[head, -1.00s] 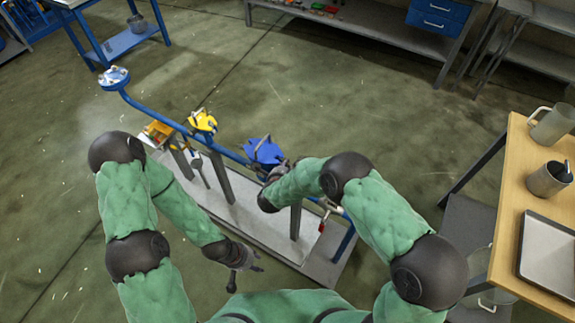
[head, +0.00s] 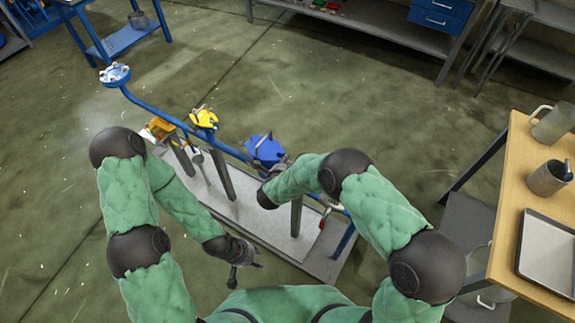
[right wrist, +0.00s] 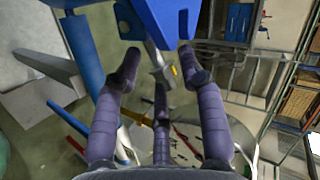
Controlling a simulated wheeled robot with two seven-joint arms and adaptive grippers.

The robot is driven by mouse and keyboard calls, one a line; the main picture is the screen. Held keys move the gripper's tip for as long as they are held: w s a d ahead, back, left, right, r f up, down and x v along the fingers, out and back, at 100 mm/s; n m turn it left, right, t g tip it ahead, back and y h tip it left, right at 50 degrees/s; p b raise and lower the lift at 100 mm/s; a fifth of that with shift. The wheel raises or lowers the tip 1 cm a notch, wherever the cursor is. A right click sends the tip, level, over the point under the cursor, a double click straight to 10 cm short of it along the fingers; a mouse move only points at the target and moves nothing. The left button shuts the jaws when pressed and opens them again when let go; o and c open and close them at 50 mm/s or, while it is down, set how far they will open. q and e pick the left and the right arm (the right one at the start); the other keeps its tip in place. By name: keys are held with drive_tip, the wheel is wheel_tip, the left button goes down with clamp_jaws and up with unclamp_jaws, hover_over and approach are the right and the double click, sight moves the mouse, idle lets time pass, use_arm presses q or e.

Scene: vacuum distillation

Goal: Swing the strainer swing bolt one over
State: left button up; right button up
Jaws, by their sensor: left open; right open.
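The blue strainer (head: 265,150) sits on the blue pipe line, near its right end in the head view. In the right wrist view its blue body (right wrist: 168,22) fills the top middle. A grey metal piece, perhaps the swing bolt (right wrist: 163,74), hangs below it between my fingers. My right gripper (right wrist: 158,72) is open, its purple fingers spread around that piece; I cannot tell whether they touch it. In the head view the right gripper (head: 284,166) is close beside the strainer, partly hidden by my forearm. My left gripper (head: 250,258) is open and empty, low over the skid's near edge.
A yellow-topped fitting (head: 204,119) and a blue flange (head: 115,75) stand farther left along the pipe. Grey posts rise from the pale skid plate (head: 255,215). A wooden table (head: 500,235) with metal jugs and a tray stands at right. The floor behind the pipe is clear.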

drive_tip(key=v, duration=1.2)
